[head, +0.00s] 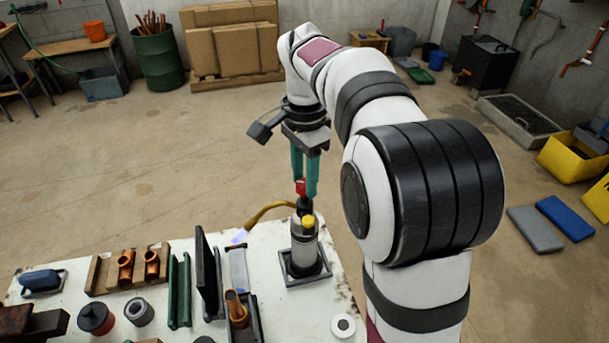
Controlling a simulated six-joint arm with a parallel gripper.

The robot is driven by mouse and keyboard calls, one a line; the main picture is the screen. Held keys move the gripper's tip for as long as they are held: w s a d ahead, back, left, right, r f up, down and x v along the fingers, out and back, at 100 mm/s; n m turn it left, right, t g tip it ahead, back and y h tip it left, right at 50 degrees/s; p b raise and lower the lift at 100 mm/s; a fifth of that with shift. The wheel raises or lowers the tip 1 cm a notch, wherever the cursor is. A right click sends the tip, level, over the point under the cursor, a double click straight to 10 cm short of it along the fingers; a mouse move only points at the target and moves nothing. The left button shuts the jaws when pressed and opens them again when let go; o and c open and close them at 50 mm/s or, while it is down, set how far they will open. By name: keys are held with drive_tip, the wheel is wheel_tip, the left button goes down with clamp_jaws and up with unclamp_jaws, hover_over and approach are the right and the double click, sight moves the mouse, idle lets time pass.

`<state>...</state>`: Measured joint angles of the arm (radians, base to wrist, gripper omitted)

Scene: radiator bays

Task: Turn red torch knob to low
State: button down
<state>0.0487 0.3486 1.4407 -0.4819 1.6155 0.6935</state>
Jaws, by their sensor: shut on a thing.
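The torch (304,246) stands upright as a silver canister in a dark square base (290,278) at the right part of the white bench. A yellow curved neck (268,211) runs left from its top, with a faint bluish flame at the tip (239,237). A yellow part (308,222) sits on the canister's top. The red knob (300,187) is above the black torch head. My gripper (305,191) points down from above, its teal fingers shut on the red knob. The fingers partly hide the knob, and its setting and any markings cannot be read.
On the white bench (290,312), left of the torch, are a dark upright plate (207,272), green rails (179,290), copper fittings (126,266) and a dark tray with a copper piece (236,308). A white ring (343,325) lies near the front right.

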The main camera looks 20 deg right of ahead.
idle(0.3)
drive_tip(key=shift+c, duration=2.4)
unclamp_jaws()
wheel_tip(320, 180, up, 16)
drive_tip(key=shift+f, duration=0.1)
